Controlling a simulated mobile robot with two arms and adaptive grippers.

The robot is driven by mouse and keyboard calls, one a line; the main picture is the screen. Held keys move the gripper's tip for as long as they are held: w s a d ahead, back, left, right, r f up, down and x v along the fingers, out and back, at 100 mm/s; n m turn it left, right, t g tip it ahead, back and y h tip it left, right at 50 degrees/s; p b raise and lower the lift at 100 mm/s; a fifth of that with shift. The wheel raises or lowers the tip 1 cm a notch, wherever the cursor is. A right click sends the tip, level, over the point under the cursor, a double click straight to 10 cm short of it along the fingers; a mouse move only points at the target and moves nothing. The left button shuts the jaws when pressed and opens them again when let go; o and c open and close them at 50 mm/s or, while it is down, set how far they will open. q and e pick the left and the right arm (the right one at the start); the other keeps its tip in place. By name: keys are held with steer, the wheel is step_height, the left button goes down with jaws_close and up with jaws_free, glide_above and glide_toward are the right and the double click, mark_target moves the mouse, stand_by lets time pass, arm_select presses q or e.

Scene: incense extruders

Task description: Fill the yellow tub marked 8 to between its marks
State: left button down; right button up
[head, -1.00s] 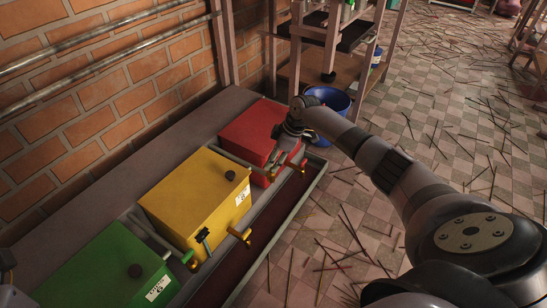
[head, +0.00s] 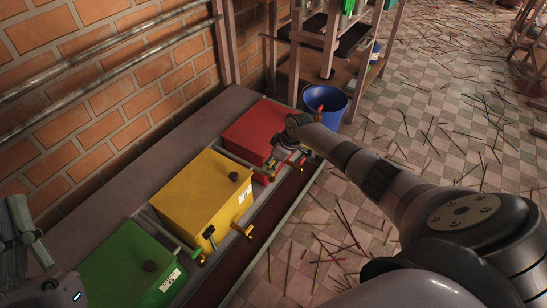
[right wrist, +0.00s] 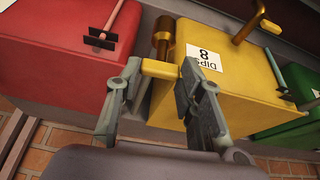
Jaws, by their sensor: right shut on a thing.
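The yellow tub (head: 200,192), a closed box with a dark round knob on top, stands between the red and green ones. Its white label with an 8 (right wrist: 204,56) reads clearly in the right wrist view. My right gripper (right wrist: 160,70) is shut on a short yellow handle beside a brass cylinder, near the tub's edge on the red box's side. In the head view this gripper (head: 287,150) is partly hidden by my own arm. A brass spout (head: 243,230) sticks out at the tub's front. My left gripper (head: 22,225) shows only partly at the left edge. The fill marks and contents are not visible.
The red box (head: 252,130) and green box (head: 120,265) flank the tub on a grey bench. A dark trough (head: 240,270) runs along their front. A blue bucket (head: 327,98) stands beyond the bench end. Sticks litter the tiled floor.

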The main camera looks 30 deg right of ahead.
steer(key=shift+m+p, duration=0.4)
steer(key=shift+p, duration=0.15)
arm_select(q)
steer(key=w+f+g+y, duration=0.1)
steer(key=w+f+g, duration=0.3)
steer(key=f, duration=0.3)
steer(key=shift+g+y, duration=0.3)
steer(key=shift+g, duration=0.1)
arm_select(e)
steer(key=o, duration=1.2)
steer(key=shift+c, duration=0.2)
arm_select(q)
steer(key=shift+r, duration=0.1)
arm_select(e)
steer(key=v, duration=1.2)
steer(key=shift+a, duration=0.2)
steer(key=shift+s, duration=0.1)
